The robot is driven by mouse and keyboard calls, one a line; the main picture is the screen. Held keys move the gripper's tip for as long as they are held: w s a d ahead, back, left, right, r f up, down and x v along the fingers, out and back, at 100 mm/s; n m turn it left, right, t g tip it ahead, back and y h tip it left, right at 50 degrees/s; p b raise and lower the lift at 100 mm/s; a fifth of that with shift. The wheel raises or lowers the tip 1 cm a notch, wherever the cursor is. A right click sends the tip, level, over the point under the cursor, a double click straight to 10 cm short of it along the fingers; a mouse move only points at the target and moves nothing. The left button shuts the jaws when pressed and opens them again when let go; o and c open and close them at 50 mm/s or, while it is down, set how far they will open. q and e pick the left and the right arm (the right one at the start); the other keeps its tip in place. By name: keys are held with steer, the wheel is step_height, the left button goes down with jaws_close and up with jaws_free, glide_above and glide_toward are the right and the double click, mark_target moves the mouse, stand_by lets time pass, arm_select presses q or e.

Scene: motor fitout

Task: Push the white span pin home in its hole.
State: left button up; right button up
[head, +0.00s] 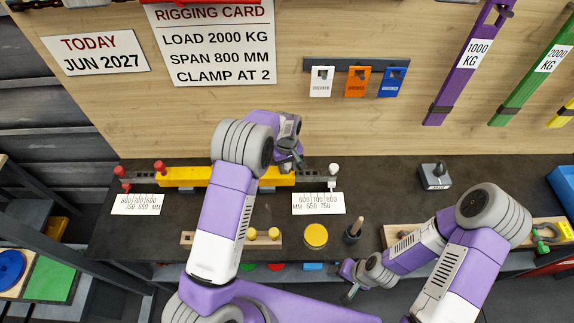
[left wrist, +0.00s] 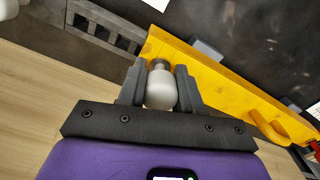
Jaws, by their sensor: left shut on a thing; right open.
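My left gripper (head: 291,164) is at the right end of the yellow beam (head: 207,177). In the left wrist view its fingers (left wrist: 160,88) are shut on a white round pin knob (left wrist: 160,91), with a short grey part beyond it. The yellow beam (left wrist: 215,85) runs beside it, and a grey slotted bar (left wrist: 103,25) extends past the beam's end. The held pin's hole and depth are hidden. Another white-headed pin (head: 333,169) stands at the grey bar's right end in the head view. My right gripper (head: 350,281) is open and empty at the bench's front edge.
Red pins (head: 160,167) stand at the beam's left end. Scale cards (head: 318,204) lie in front. A wooden strip with yellow knobs (head: 212,239), a yellow disc (head: 315,236) and a dark peg (head: 354,230) are nearer. A rigging card (head: 213,45) reads span 800 mm.

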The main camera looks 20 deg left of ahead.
arm_select(q)
steer(key=shift+f, duration=0.2)
steer(key=o, duration=1.1)
steer(key=shift+o, duration=0.2)
steer(key=shift+r, duration=0.1)
step_height(320, 180, up, 8)
steer(key=shift+f, duration=0.25)
steer(key=shift+f, duration=0.1)
